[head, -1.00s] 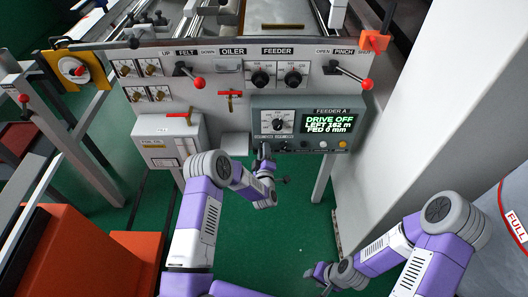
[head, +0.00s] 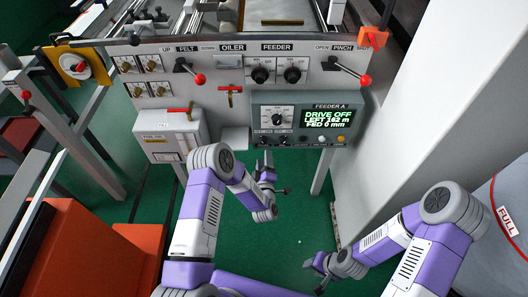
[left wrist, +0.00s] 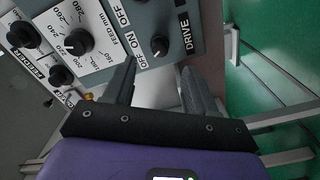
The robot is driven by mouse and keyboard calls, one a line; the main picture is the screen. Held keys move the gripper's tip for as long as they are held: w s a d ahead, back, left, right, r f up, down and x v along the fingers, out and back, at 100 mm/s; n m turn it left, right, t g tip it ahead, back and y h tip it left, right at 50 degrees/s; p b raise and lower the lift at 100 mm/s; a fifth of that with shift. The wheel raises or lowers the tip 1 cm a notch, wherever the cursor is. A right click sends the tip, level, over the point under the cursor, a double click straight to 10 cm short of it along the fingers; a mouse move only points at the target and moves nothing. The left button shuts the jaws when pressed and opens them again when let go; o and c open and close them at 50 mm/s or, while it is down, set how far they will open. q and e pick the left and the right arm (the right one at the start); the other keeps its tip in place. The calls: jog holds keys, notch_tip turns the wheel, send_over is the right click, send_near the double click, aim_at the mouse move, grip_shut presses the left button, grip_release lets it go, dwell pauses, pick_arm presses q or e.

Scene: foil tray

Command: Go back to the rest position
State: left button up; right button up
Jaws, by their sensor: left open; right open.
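My left gripper (head: 272,176) is in front of and just below the grey Feeder A control box (head: 348,98), whose screen reads DRIVE OFF, LEFT 162 m, FED 0 mm. In the left wrist view its two dark fingers (left wrist: 158,88) stand apart with nothing between them. The drive switch knob (left wrist: 160,45) shows just beyond the fingers, with the feed mm dial (left wrist: 79,41) to its left. My right gripper (head: 315,264) is low over the green floor, right of centre, and holds nothing I can see. Its fingers are small and partly hidden by its wrist.
The machine panel (head: 215,110) with red-knobbed levers stands ahead. A pale column (head: 385,110) rises on the right, beside a round surface marked FULL (head: 507,225). An orange box (head: 95,255) is at lower left. Green floor between the arms is clear.

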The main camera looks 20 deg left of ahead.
pick_arm(q)
jog(key=shift+s, duration=0.25)
dwell(0.3)
jog(key=s+d+f+m+g+h+p, duration=0.1)
jog(key=s+d+m+g+h+p, duration=0.1)
jog(key=s, duration=0.8)
jog(key=s+d+f+m+g+h+p, duration=0.1)
jog(key=s+m+g+h, duration=0.3)
jog(key=s+g, duration=0.5)
jog(key=s+d+f+m+g+h+p, duration=0.1)
jog(key=s+d+m+g+h+p, duration=0.2)
jog(key=s+m+g, duration=0.3)
jog(key=s+p, duration=0.1)
jog(key=s, duration=0.4)
jog(key=shift+s+d+f+m, duration=0.15)
jog(key=shift+d+f+m, duration=0.1)
jog(key=shift+m, duration=0.15)
